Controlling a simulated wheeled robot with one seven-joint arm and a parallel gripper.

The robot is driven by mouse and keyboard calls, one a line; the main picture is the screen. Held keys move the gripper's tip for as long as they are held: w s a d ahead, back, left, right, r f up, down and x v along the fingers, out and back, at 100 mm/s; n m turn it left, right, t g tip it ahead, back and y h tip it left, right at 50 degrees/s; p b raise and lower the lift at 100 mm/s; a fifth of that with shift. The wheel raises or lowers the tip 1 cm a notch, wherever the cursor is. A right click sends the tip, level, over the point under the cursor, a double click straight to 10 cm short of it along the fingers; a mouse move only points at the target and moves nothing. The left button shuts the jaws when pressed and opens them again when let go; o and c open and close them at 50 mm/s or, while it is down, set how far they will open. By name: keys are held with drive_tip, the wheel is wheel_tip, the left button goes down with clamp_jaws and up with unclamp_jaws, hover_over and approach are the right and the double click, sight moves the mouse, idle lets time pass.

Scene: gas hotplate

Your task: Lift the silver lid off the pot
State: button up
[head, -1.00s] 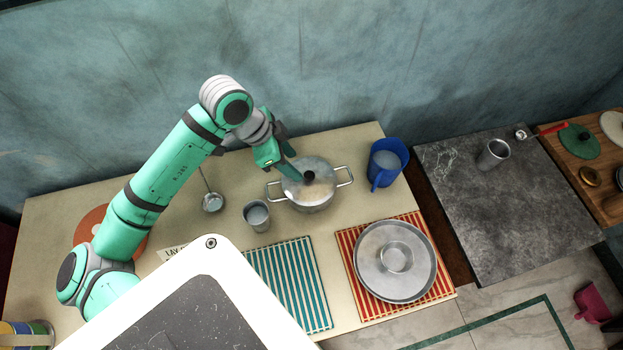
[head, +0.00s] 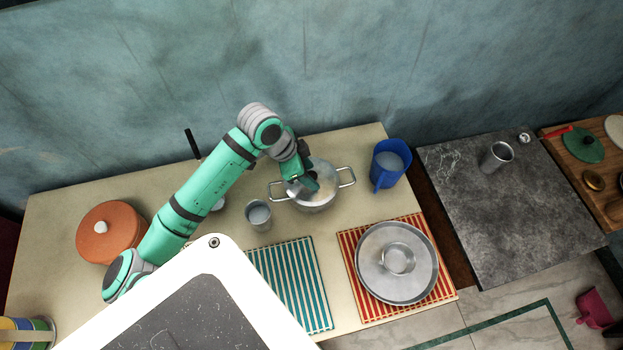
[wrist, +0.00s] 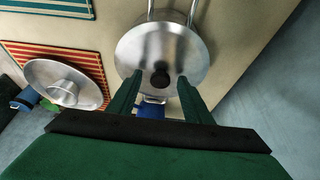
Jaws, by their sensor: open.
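The silver pot (head: 314,207) stands on the beige counter with a handle on each side. Its silver lid (head: 322,172) sits on it; in the wrist view the lid (wrist: 150,48) is round with a black knob (wrist: 160,78) at its middle. My gripper (head: 312,182) is over the lid, and in the head view it hides the knob. In the wrist view my gripper (wrist: 154,80) is open, one green finger on each side of the knob, with gaps between fingers and knob. I cannot tell how far the fingertips are above the lid.
A blue jug (head: 388,163) stands right of the pot, and a metal cup (head: 258,214) to its left. A large metal dish (head: 397,287) lies on a red striped mat (head: 352,262) in front. A teal striped mat (head: 288,280) and an orange lidded pot (head: 105,238) are farther left.

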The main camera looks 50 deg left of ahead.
clamp_jaws()
drive_tip(key=shift+r, duration=0.2)
wheel_tip(320, 180, up, 21)
idle(0.9)
drive_tip(key=shift+f, duration=0.15)
